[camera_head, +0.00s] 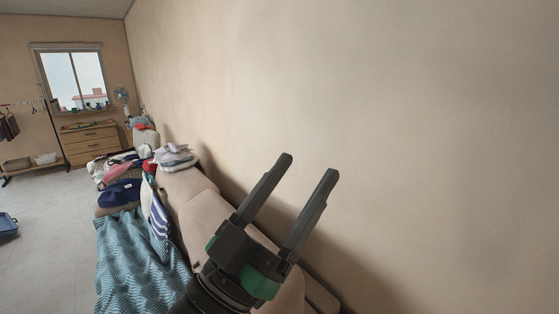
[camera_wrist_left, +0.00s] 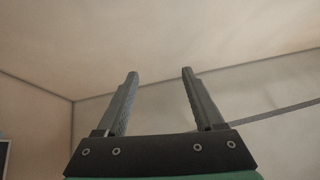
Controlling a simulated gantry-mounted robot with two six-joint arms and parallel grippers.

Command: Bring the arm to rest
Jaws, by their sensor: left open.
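My left gripper (camera_head: 309,163) is raised in front of the beige wall, above the back of the sofa (camera_head: 190,193). Its two dark fingers are parallel and spread apart, with nothing between them. In the left wrist view the same gripper (camera_wrist_left: 159,70) is open and empty, with bare wall and ceiling lines beyond it. The gripper hides part of the sofa back. My right gripper does not show in either view.
A teal patterned blanket (camera_head: 130,262) covers the sofa seat. Piled clothes (camera_head: 118,170) lie farther along it. A wooden dresser (camera_head: 90,142), a fan (camera_head: 121,96) and a clothes rack (camera_head: 46,123) stand at the far end. The floor (camera_head: 45,215) at left is mostly clear.

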